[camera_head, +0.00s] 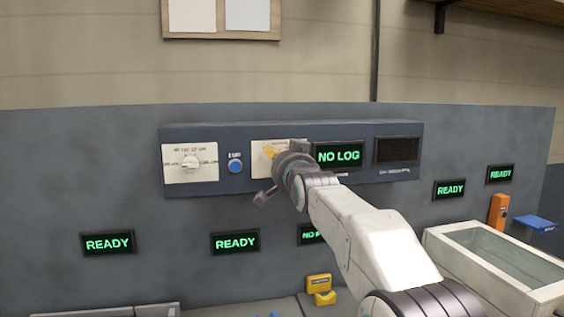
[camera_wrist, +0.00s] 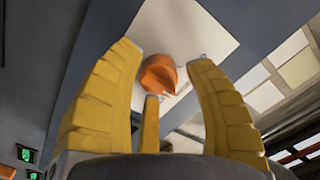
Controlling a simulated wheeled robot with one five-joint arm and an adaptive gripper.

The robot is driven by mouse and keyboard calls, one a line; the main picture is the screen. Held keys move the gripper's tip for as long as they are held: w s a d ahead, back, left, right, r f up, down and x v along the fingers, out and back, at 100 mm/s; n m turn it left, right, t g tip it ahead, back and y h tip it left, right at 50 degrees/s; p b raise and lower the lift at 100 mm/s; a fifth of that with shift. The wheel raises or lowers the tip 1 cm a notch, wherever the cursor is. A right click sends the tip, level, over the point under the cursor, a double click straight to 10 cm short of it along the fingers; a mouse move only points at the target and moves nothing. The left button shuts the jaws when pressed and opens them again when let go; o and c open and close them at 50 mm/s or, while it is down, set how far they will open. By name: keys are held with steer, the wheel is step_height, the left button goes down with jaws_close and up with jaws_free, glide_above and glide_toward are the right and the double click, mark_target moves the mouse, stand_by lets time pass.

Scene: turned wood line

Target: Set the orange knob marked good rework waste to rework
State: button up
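The orange knob (camera_wrist: 158,74) shows in the wrist view on a white plate (camera_wrist: 190,30), between the yellow fingers of my gripper (camera_wrist: 165,55). The fingers stand apart, one on each side of the knob, with a third finger below it. I see gaps between the side fingers and the knob. In the head view my gripper (camera_head: 268,155) is at the plate (camera_head: 260,146) on the blue-grey panel (camera_head: 300,131) and hides the knob. The plate's lettering and the knob's setting cannot be read.
Left of the plate are a blue button (camera_head: 235,167) and a white knob (camera_head: 190,162) on its own plate. A NO LOG display (camera_head: 338,156) is just to the right.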

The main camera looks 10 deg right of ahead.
steer(key=shift+o, duration=0.8)
steer(key=shift+s, duration=0.1)
steer(key=s, duration=1.2)
